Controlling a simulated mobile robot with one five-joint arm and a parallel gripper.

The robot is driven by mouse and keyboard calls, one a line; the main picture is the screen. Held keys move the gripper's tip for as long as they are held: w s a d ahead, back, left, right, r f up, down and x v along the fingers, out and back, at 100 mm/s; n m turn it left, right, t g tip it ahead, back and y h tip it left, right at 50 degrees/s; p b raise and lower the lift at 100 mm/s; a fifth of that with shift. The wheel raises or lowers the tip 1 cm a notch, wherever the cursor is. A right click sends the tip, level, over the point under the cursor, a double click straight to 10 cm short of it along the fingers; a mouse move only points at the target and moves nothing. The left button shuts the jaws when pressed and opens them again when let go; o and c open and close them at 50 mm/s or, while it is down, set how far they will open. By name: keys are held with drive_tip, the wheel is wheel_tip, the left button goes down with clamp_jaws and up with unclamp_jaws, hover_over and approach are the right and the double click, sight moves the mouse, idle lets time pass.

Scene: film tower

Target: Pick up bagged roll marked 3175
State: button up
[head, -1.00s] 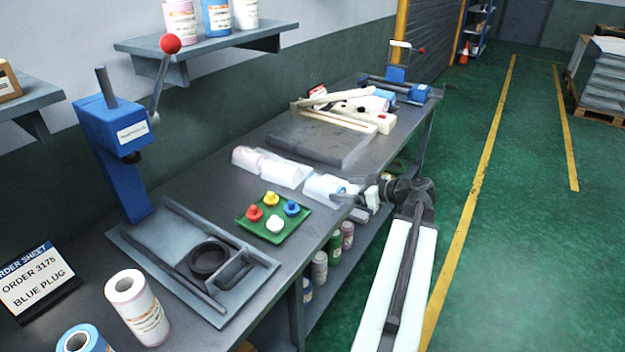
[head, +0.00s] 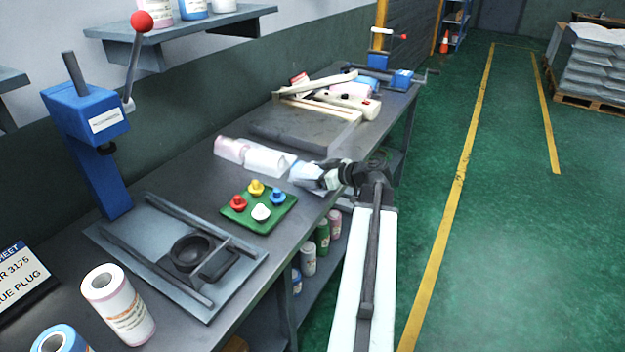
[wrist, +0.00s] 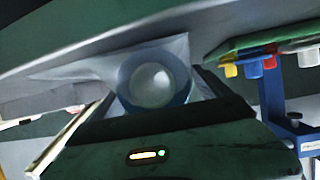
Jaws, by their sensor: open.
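Three bagged rolls lie in a row on the bench: a pinkish one (head: 232,148), a white one (head: 268,161) and a bluish one (head: 303,172) at the right. I cannot read a number on any of them. My gripper (head: 325,177) is at the right end of the bluish bagged roll and hides part of it. In the wrist view, the round end of a bagged roll (wrist: 153,86) in clear wrap lies between my open jaws. I cannot tell whether the jaws touch it.
A green tray (head: 231,215) with coloured plugs sits in front of the rolls. A grey slab (head: 290,134) lies behind them. A blue press (head: 95,130) and unbagged rolls (head: 118,303) stand at the left. An order sheet (head: 18,283) partly shows "3175".

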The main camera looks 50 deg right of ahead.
sight(305, 164)
drive_tip(key=c, duration=1.8)
drive_tip(key=shift+r, duration=0.15)
wheel_tip(305, 164, up, 3)
drive_tip(key=p, duration=0.3)
drive_tip(key=shift+r+p, duration=0.2)
drive_tip(key=shift+p, duration=0.1)
drive_tip(key=shift+s+d+r, duration=0.2)
drive_tip(key=shift+s+r, duration=0.05)
drive_tip(key=s+d+p, duration=0.1)
drive_tip(key=s+d, duration=0.6)
drive_tip(key=s, duration=0.6)
drive_tip(key=shift+s+d+r, duration=0.2)
drive_tip(key=shift+d+r, duration=0.2)
drive_tip(key=shift+r, duration=0.05)
